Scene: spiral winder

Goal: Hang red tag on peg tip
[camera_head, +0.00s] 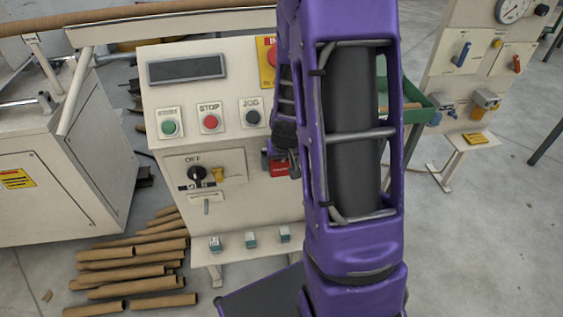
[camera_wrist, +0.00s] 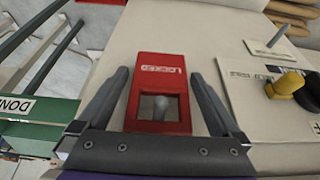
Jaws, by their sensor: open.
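The red tag (camera_wrist: 150,72) is a flat plate with the word LOCKED and a square window. It lies between the open fingers of my gripper (camera_wrist: 160,74) in the wrist view, with a gap on each side. A rounded grey peg tip (camera_wrist: 160,108) shows through the window. The peg's base is hidden, so I cannot tell how far the tag sits on it. In the head view the red tag (camera_head: 280,169) shows at the panel's right side, partly hidden by my gripper (camera_head: 284,160) and arm.
A yellow padlock (camera_wrist: 286,83) and a small plate with another peg (camera_wrist: 277,37) are to the right in the wrist view. A green tray marked DONE (camera_wrist: 40,110) is at the left. Cardboard tubes (camera_head: 130,265) lie on the floor.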

